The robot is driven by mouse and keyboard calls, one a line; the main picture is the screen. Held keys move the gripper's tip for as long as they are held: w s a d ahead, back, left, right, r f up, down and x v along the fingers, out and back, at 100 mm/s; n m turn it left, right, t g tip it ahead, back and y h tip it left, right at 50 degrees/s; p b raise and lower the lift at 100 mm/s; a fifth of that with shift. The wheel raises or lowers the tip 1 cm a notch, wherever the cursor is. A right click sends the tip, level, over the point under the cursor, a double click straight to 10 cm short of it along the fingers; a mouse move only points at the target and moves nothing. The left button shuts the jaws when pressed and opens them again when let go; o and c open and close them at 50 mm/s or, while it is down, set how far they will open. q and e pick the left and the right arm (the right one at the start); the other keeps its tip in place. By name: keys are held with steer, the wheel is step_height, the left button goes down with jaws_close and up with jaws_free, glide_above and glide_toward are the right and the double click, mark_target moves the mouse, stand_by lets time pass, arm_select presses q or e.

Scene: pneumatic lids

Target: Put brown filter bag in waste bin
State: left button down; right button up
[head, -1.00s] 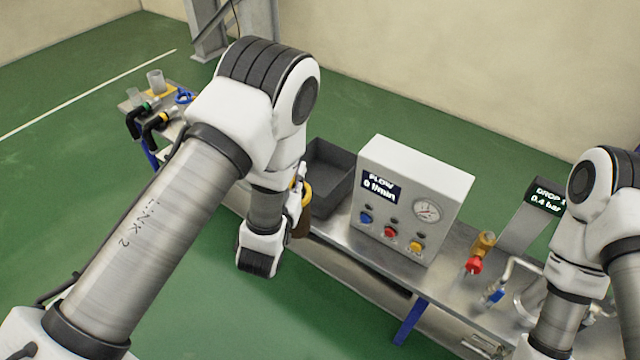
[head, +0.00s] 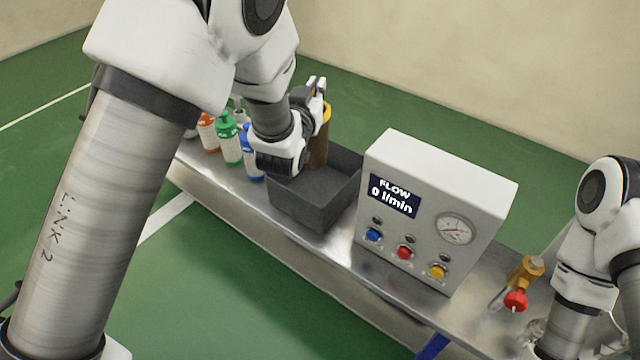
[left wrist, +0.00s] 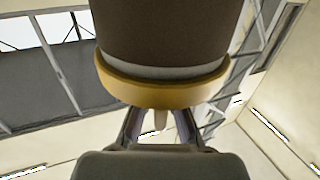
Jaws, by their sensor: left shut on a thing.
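The brown filter bag (head: 319,148) hangs upright with a yellow ring at its top. My left gripper (head: 317,90) is shut on it at the ring end. The left wrist view shows the yellow ring (left wrist: 162,88) between the fingers and the brown cloth (left wrist: 165,35) filling the top. The waste bin, a dark grey open box (head: 300,205), stands on the steel bench. The bag is in line with the bin's back left part; its lower end shows against the bin's inside, and I cannot tell how deep it hangs. My right gripper is out of view.
A white flow panel (head: 425,205) with buttons and a gauge stands right of the bin. Orange, green (head: 229,138) and blue bottles stand to its left. A brass valve with a red knob (head: 516,300) is further right. The steel bench (head: 240,205) is bare in front.

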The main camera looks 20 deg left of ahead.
mark_target(316, 153)
arm_select(q)
step_height(316, 153, down, 18)
steer(key=b, duration=0.3)
steer(key=shift+r, duration=0.25)
steer(key=shift+s, duration=0.1)
steer(key=c, duration=1.3)
jaws_free()
steer(key=shift+f, duration=0.1)
